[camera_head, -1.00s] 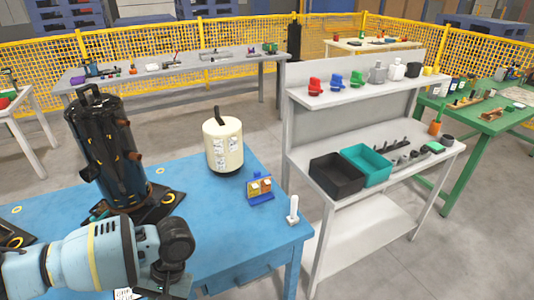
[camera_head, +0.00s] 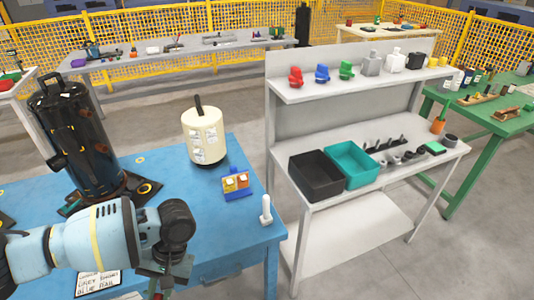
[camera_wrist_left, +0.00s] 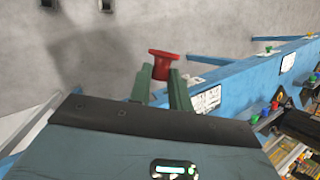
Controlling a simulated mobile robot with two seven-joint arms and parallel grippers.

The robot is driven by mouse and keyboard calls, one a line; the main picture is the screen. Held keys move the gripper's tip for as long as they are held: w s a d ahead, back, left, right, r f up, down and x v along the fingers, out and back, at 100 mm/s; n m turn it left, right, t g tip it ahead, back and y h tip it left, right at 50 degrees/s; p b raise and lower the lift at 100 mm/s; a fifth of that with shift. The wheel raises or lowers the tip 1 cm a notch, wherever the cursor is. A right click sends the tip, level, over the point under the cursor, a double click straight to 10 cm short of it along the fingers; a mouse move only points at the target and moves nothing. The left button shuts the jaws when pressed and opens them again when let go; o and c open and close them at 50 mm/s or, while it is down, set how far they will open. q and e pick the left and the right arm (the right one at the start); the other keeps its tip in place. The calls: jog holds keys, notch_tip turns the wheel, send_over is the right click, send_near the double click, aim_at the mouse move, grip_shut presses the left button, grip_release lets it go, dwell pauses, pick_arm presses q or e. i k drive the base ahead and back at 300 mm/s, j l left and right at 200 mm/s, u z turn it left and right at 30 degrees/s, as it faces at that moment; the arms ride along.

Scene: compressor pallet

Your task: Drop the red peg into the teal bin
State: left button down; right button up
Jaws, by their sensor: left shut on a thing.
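My left gripper (camera_wrist_left: 161,88) is shut on the red peg (camera_wrist_left: 163,62), whose wide flat head stands up between the two green fingers in the left wrist view. In the head view my left gripper (camera_head: 162,284) points down at the bottom, by the front of the blue table, and the peg cannot be made out there. The teal bin (camera_head: 372,168) stands on the lower shelf of the white rack, to the right and farther back, well apart from the gripper. My right gripper is not in view.
A black bin (camera_head: 316,189) touches the teal bin's left side. Dark pegs and round parts (camera_head: 392,158) lie to its right. The upper shelf (camera_head: 335,85) overhangs behind, with coloured parts on it. A white upright piece (camera_head: 266,210) stands on the blue table's (camera_head: 215,215) right corner.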

aim_at(349, 165)
jog(key=i+l, duration=0.1)
jog(key=l, duration=0.35)
jog(key=i+l, duration=0.1)
jog(key=l, duration=0.4)
jog(key=i+l, duration=0.15)
jog(key=l, duration=0.3)
jog(key=i+l, duration=0.1)
jog(key=l, duration=0.4)
jog(key=i+l, duration=0.1)
jog(key=l, duration=0.35)
jog(key=u, duration=0.05)
